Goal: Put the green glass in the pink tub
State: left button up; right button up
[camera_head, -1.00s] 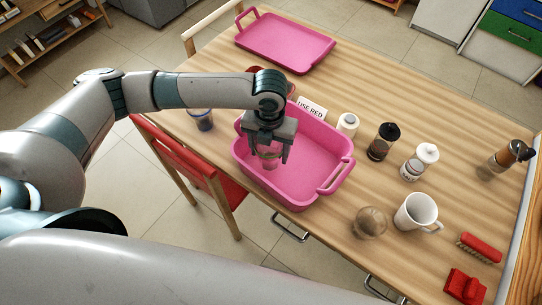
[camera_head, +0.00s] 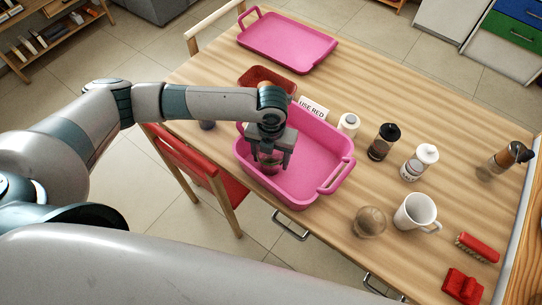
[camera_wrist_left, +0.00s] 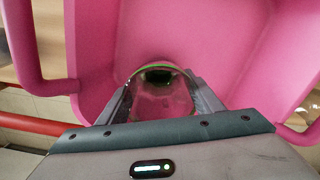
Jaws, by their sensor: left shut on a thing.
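The pink tub (camera_head: 318,180) stands on the wooden table, open side up. My left gripper (camera_head: 269,165) points down inside the tub's left part, shut on the green glass (camera_head: 268,157). In the left wrist view the see-through glass (camera_wrist_left: 160,98) shows between the two fingers, with a green rim and the tub's pink floor (camera_wrist_left: 215,50) around it. I cannot tell whether the glass touches the floor. My right gripper is not in view.
Behind the tub are a "USE RED" sign (camera_head: 313,106), a red container (camera_head: 262,77) and a pink tray (camera_head: 285,42). To the right are a white jar (camera_head: 348,124), a dark-lidded jar (camera_head: 383,142), a white mug (camera_head: 415,212) and a clear glass (camera_head: 369,222).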

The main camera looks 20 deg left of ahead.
pick_arm(q)
jog(key=o, duration=1.2)
jog(key=shift+f, duration=0.1)
notch_tip(320, 180, up, 12)
jog(key=shift+r+b, duration=0.15)
jog(key=shift+b, duration=0.95)
